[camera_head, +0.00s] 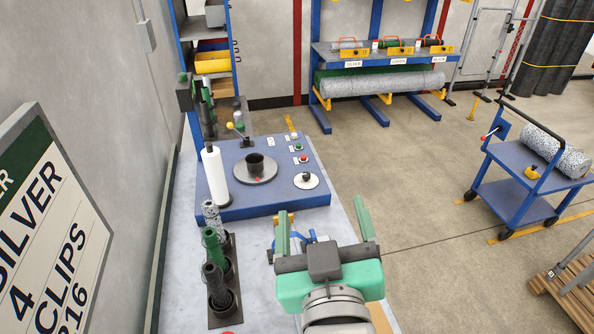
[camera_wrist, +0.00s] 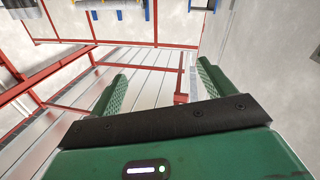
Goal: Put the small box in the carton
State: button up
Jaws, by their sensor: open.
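My gripper (camera_head: 323,220) is open and empty above the near right part of the grey bench, with its two green fingers spread wide. In the wrist view my gripper (camera_wrist: 163,72) also shows open, with nothing between the fingers. I cannot make out a small box or a carton for certain in either view. A tan edge (camera_head: 381,318) shows beside my wrist at the bench's right side, mostly hidden, and I cannot tell what it belongs to. Small blue and yellow parts show behind the left finger, partly covered.
A blue fixture (camera_head: 240,205) with a round plate and a white roll (camera_head: 215,177) stands on the bench (camera_head: 182,235). A dark rack (camera_head: 226,310) holds several upright rolls at left. A blue cart (camera_head: 520,165) stands at right. Floor between is clear.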

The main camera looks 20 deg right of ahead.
jog(key=s+a+r+t+y, duration=0.2)
jog(key=a+r, duration=0.4)
jog(key=r, duration=0.3)
jog(key=s+a+r+t+y, duration=0.2)
jog(key=s+a+r+t, duration=0.3)
jog(key=r, duration=0.4)
jog(key=shift+a+r, duration=0.2)
jog(key=shift+a, duration=0.5)
